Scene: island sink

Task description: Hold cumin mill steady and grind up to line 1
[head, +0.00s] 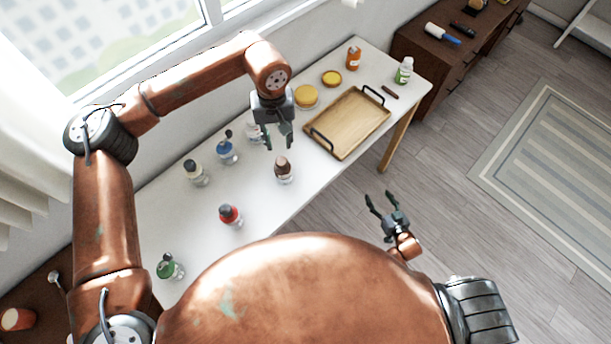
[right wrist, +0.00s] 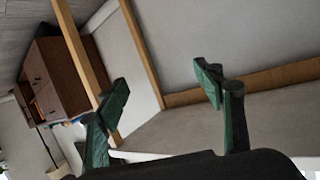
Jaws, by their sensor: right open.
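Several small glass mills with coloured tops stand on the white table. One has a brown top (head: 283,169), one blue (head: 227,150), one red (head: 230,216), one green (head: 170,267) and one a pale body with a dark knob (head: 194,172). Another pale mill (head: 253,133) is partly hidden behind my left gripper. I cannot read labels, so which is cumin I cannot tell. My left gripper (head: 279,140) points down, fingers apart and empty, just behind the brown-topped mill. My right gripper (head: 383,205) is open and empty, off the table's front edge; its fingers also show in the right wrist view (right wrist: 165,100).
A wooden tray (head: 347,122) with black handles lies on the table's right part. A brown cabinet (head: 440,60) is beyond. The floor before the table is clear.

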